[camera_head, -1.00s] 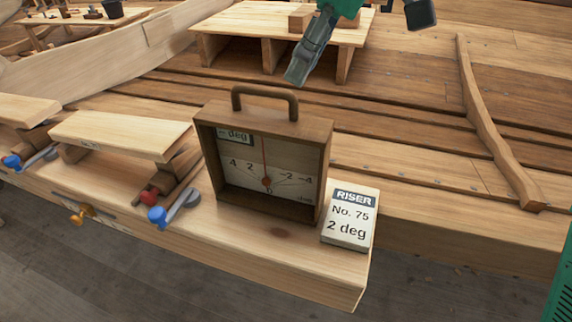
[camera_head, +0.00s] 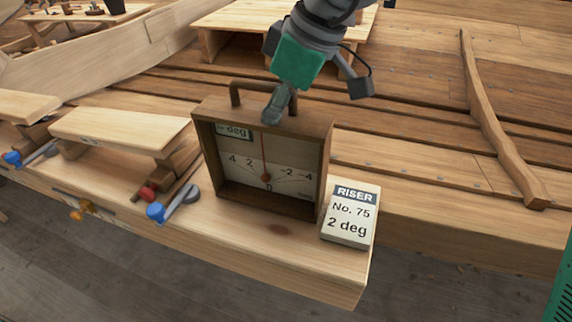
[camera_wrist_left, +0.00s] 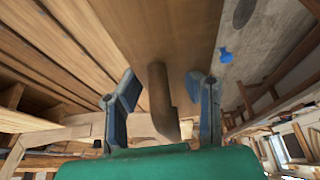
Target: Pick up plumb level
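The plumb level (camera_head: 262,205) is a brown wooden box frame with a curved top handle (camera_head: 237,92) and a degree dial inside. It stands upright on the wooden bench. My left gripper (camera_head: 277,108) is at the handle's right part, pointing down, and hides some of it. In the left wrist view, the handle (camera_wrist_left: 158,100) lies between the spread fingers of the left gripper (camera_wrist_left: 161,88), with gaps on both sides. The fingers are open. My right gripper is not in view.
A white riser block (camera_head: 349,215) marked No. 75, 2 deg stands close on the level's right. Blue-handled tools (camera_head: 172,205) lie to the left near a plank stand (camera_head: 120,132). A low wooden table (camera_head: 222,20) is behind. The bench's front edge is close.

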